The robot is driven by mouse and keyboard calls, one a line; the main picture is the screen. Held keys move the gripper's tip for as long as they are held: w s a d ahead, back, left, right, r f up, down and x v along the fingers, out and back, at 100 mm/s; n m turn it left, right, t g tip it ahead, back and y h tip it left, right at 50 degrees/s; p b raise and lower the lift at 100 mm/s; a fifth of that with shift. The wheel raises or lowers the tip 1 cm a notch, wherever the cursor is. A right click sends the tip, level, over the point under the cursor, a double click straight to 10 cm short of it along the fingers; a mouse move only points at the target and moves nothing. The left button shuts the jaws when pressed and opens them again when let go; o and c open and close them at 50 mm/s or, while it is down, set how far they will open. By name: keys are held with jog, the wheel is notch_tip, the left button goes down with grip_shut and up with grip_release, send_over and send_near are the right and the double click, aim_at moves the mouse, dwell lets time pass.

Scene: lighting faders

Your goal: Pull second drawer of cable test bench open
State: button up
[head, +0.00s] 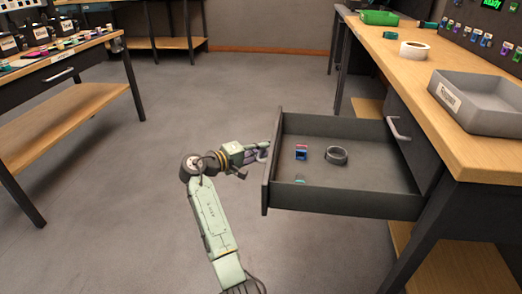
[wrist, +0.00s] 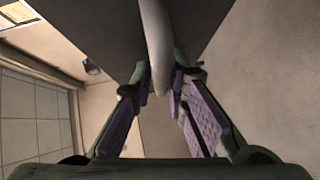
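The cable test bench (head: 425,110) stands at the right with a wooden top and dark frame. One of its drawers (head: 345,196) stands far out from the bench, and its inside shows. A closed drawer front with a light handle (head: 398,129) appears just above it. My gripper (head: 262,152) is at the outer face of the open drawer. In the wrist view, the pale handle (wrist: 154,45) of that drawer lies between my fingers (wrist: 160,82), which are closed around it. The drawer front hides most of this handle in the head view.
The open drawer holds a dark ring (head: 336,156) and a few small coloured pieces (head: 301,152). A grey tray (head: 482,103), a green tray (head: 380,17) and a white roll (head: 414,50) are on the bench. Another table (head: 70,112) stands left. The floor between is clear.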

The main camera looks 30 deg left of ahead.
jog(key=shift+o, duration=1.4)
jog(key=shift+s, duration=0.1)
jog(key=v, duration=1.2)
